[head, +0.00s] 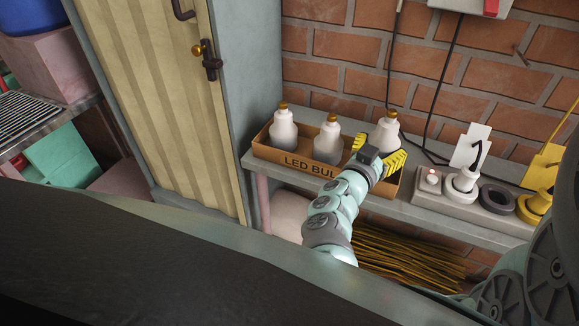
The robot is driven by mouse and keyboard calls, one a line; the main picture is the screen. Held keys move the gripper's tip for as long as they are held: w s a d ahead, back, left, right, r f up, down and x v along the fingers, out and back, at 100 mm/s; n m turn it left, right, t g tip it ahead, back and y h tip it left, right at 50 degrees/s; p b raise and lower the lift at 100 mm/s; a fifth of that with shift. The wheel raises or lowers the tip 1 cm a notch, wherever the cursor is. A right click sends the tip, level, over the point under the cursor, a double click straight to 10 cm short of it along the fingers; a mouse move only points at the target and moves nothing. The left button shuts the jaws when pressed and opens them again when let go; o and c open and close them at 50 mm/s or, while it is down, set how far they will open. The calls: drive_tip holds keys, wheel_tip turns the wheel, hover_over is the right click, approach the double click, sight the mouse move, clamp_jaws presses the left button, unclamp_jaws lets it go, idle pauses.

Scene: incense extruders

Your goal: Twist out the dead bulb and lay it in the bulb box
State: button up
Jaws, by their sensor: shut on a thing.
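The bulb box (270,153) is an orange-brown carton marked "LED BUL", the rest of the lettering covered by my gripper. It stands on the grey shelf against the brick wall. A white bulb (283,131) and a second one (327,141) stand in it with their brass caps up. A third white bulb (386,128), also cap up, is at the box's right end. My gripper (379,149), with yellow fingers, is shut on this third bulb. Its lower part is hidden by the gripper, so I cannot tell whether it touches the box floor.
Black cables hang down the wall. A pleated door (165,90) is at left. Thin sticks (410,258) lie below the shelf.

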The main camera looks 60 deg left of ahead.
drive_tip(key=o, duration=1)
